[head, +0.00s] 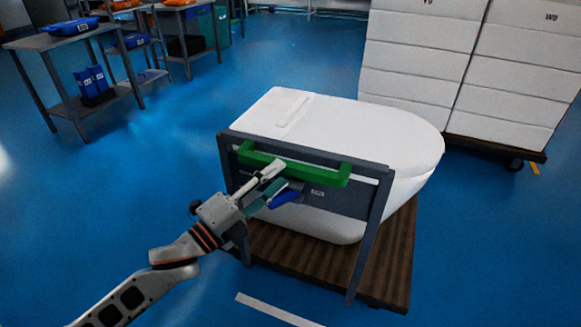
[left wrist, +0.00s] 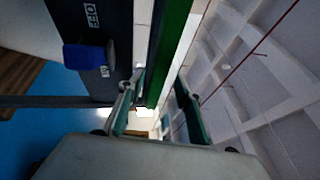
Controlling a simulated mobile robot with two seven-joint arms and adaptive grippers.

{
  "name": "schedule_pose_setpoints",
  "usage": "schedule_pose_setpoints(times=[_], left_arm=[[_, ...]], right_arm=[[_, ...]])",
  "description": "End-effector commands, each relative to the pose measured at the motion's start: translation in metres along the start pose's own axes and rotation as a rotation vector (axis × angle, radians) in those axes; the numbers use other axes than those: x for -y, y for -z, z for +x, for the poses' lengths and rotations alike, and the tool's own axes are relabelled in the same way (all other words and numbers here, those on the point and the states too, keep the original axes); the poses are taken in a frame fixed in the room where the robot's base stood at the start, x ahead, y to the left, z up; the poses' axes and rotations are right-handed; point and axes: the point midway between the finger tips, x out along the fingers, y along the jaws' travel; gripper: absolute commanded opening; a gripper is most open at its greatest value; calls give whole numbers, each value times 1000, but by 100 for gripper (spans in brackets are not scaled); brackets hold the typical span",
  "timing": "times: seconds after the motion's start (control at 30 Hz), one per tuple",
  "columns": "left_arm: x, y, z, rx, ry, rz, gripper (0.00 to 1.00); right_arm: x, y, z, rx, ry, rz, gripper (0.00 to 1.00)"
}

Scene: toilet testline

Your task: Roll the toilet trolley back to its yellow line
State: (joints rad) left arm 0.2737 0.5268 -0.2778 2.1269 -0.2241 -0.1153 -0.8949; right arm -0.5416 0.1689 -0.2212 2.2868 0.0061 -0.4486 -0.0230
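The toilet trolley has a brown ribbed base (head: 395,268), a grey upright frame (head: 370,235) and a green handle (head: 325,178). A large white toilet (head: 365,125) lies on it. My left gripper (head: 277,181) is at the handle's near side, by its left-middle part. In the left wrist view the fingers (left wrist: 158,88) are spread apart, with the green handle (left wrist: 165,45) running between them and a gap beside it. Whether a finger touches it cannot be told. A blue part (head: 285,197) sits on the frame just below the handle. My right gripper is out of view.
A white floor line (head: 275,310) lies in front. Metal tables (head: 75,40) stand at left. Blue floor is open between.

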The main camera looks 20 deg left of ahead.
Motion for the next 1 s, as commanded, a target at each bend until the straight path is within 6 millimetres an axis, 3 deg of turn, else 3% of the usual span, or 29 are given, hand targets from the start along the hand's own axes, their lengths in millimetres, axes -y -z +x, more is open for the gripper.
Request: schedule_pose_setpoints(times=[0.3, 0.7, 0.73, 0.87, 1.0], left_arm=[[-2, 0, 37, 1, -2, -1, 34], [-2, 0, 44, 1, -4, -2, 34], [-2, 0, 44, 1, -4, -2, 32], [-2, 0, 44, 1, -4, -2, 0], [-2, 0, 44, 1, -4, -2, 0]], right_arm=[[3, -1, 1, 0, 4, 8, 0], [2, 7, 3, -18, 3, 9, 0], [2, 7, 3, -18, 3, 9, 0], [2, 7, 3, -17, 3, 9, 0], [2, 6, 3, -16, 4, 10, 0]])
